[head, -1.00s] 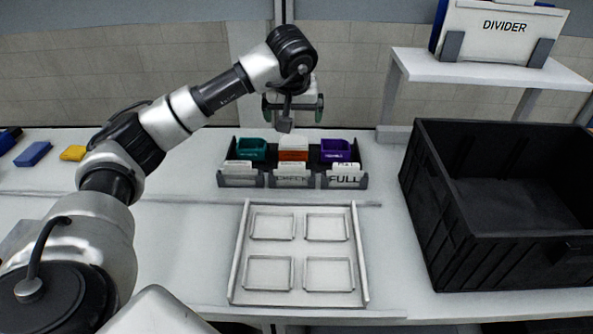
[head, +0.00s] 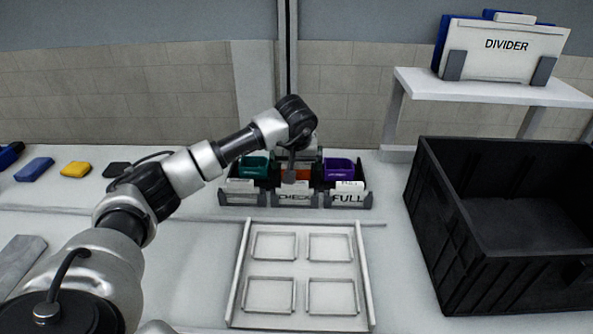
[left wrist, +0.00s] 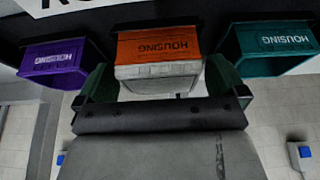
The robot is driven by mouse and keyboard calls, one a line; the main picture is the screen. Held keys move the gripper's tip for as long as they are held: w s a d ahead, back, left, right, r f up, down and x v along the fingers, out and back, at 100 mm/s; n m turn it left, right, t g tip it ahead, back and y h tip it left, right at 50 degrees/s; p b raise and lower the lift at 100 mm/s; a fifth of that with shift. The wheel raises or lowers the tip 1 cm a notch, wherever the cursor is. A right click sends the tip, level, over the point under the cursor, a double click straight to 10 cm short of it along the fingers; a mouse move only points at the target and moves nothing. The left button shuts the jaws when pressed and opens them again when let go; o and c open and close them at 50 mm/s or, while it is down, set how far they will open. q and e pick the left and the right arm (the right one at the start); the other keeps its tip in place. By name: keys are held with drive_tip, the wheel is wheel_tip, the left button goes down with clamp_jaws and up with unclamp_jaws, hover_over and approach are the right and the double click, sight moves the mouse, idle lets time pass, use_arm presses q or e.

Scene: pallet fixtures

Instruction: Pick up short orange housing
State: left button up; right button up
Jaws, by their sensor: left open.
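The orange housing (left wrist: 158,46), lettered HOUSING, is in the middle of the left wrist view, with a whitish part along its near edge. In the head view only a bit of its orange (head: 316,169) shows past my wrist, in the middle of the holder. My left gripper (left wrist: 160,84) is open, with one green finger on each side of the housing's near end. I cannot tell whether the fingers touch it. In the head view the fingers are mostly hidden behind my wrist. My right gripper is in neither view.
A teal housing (head: 254,166) and a purple housing (head: 339,168) flank the orange one closely. A pale tray (head: 299,262) with square recesses lies in front. A large black crate (head: 455,235) stands right. A shelf (head: 490,90) holds the divider board (head: 505,50).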

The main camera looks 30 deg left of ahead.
use_arm(q)
drive_tip(key=shift+w+f, duration=0.1)
drive_tip(key=shift+f, duration=0.25)
drive_tip(key=shift+c, duration=0.3)
drive_tip(key=c, duration=0.9)
drive_tip(key=shift+o, duration=0.2)
drive_tip(key=shift+r, duration=0.1)
drive_tip(key=shift+a, duration=0.1)
